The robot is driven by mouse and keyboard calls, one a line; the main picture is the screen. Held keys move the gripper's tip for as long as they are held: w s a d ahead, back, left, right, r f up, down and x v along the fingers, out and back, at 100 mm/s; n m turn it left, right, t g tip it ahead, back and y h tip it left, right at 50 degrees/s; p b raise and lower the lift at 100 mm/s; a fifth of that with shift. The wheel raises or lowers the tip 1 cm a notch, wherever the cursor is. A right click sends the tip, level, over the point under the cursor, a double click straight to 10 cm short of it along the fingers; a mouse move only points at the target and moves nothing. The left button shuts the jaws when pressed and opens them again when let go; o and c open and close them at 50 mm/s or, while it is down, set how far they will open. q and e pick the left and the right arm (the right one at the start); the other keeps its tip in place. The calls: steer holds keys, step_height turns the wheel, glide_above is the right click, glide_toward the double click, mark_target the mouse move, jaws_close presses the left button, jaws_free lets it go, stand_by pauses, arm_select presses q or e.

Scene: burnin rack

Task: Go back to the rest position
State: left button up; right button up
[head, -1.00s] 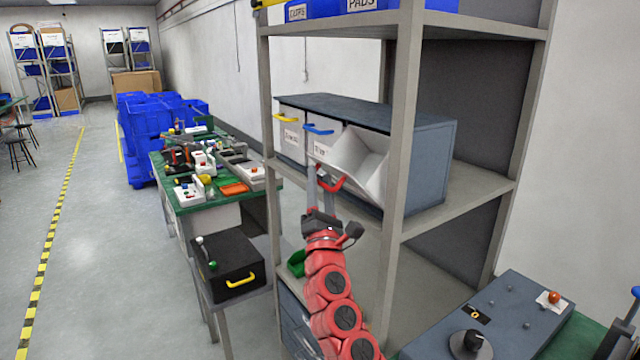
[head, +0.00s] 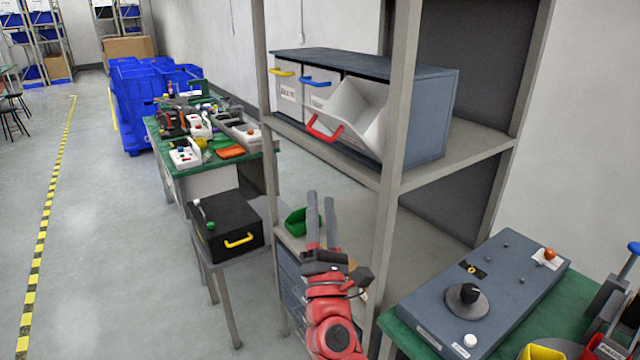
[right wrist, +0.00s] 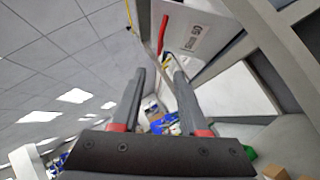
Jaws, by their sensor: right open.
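My right gripper (head: 320,197) is open and empty, in front of the shelf rack below the tilted-out bin. Its two fingers also show apart in the right wrist view (right wrist: 160,72), with nothing between them. The white bin (head: 352,110) with the red handle (head: 325,130) is tipped open at the right end of the blue-grey cabinet (head: 425,115). The gripper is apart from that handle. The red handle also shows beyond the fingers in the right wrist view (right wrist: 162,35). My left gripper is not in view.
A rack post (head: 400,130) stands close right of my right arm. A green bin (head: 296,222) sits on the lower shelf. A black box (head: 225,225) with a yellow handle stands left. A control panel (head: 510,270) lies at right. The floor at left is clear.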

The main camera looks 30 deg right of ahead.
steer(key=shift+s+a+f, duration=0.2)
steer(key=shift+s+f, duration=0.1)
steer(key=shift+s, duration=0.2)
steer(key=shift+f, duration=0.1)
